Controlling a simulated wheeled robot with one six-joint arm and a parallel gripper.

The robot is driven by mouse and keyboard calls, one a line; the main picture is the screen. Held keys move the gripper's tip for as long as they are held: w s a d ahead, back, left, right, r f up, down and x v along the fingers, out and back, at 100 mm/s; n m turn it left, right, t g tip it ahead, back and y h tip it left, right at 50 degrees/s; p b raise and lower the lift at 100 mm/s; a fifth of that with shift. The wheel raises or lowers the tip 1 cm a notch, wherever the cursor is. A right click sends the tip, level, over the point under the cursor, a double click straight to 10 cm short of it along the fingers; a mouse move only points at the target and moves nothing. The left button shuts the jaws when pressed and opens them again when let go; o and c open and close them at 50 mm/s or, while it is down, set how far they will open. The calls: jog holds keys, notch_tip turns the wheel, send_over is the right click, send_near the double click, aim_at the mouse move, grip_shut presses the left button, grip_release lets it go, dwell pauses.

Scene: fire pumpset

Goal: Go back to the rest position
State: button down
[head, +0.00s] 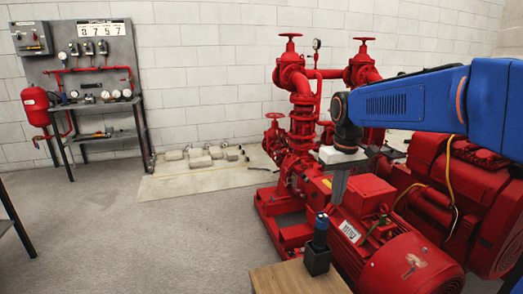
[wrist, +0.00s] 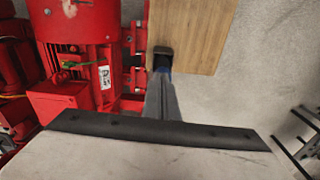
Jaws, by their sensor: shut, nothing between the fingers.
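My gripper (head: 337,198) hangs from the end of my blue arm, fingers pointing down, in front of the red pump motor in the head view. In the wrist view the grey fingers of my gripper (wrist: 164,90) lie together, shut and empty. A small blue-and-black item (head: 321,229) stands upright in a black holder (head: 317,261) on a wooden top, below and slightly left of my fingertips. In the wrist view the holder (wrist: 163,55) shows just past the fingertips, which partly hide the blue item.
The red motor (head: 400,262) and pump pipework (head: 303,115) stand close around my gripper. The wooden top (head: 285,279) is at the front. A grey panel bench (head: 90,60) with gauges stands at the left wall. The grey floor (head: 190,220) at left centre is clear.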

jog(key=s+d+f+m+t, duration=0.1)
jog(key=s+f, duration=0.3)
jog(key=s, duration=0.8)
jog(key=s+d+f+m+t, duration=0.1)
jog(key=s+d+f+t, duration=0.2)
jog(key=s, duration=1)
jog(key=shift+s+d+f+m, duration=0.2)
jog(key=shift+d+f+m, duration=0.15)
jog(key=shift+f, duration=0.2)
